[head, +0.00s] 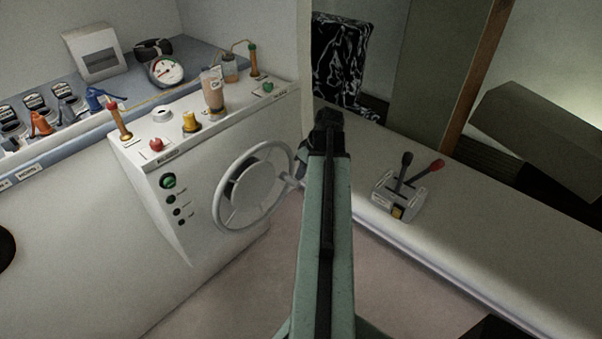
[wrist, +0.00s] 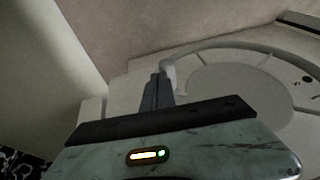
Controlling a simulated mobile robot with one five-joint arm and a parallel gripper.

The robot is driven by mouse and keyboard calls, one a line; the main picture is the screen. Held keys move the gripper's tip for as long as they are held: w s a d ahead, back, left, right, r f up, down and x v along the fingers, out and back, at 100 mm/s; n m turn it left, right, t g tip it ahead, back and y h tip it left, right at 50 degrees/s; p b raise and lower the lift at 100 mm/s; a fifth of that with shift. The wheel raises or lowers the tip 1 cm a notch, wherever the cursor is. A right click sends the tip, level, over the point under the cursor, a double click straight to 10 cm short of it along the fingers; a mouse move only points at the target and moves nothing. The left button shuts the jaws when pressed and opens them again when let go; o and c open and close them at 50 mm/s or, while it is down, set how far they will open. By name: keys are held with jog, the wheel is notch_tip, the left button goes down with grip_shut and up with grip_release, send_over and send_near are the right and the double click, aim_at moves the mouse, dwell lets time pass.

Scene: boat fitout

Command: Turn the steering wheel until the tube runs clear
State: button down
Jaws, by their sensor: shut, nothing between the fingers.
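The steering wheel (head: 223,179) is pale grey, upright on the front face of a white console. Its rim and disc fill the right of the wrist view (wrist: 230,43). My gripper (head: 300,163) is at the wheel's right edge, partly hidden by my arm. In the wrist view its dark fingers (wrist: 155,92) are shut and empty, beside a pale knob (wrist: 169,76) at the rim; I cannot tell if they touch. A thin amber tube (head: 160,99) crosses the console top. A cup (head: 213,92) of brownish liquid and a small bottle (head: 230,68) stand behind.
A throttle unit (head: 397,197) with black and red levers sits on the white ledge at right. The console top (head: 180,147) carries a red knob (head: 156,144) and brass fittings. A gauge (head: 166,71) and tools lie on the blue shelf at left.

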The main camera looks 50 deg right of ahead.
jog(key=d+p+v, duration=0.3)
jog(key=p+v, duration=0.9)
jog(key=v, duration=0.1)
jog(key=shift+w, duration=0.35)
dwell(0.4)
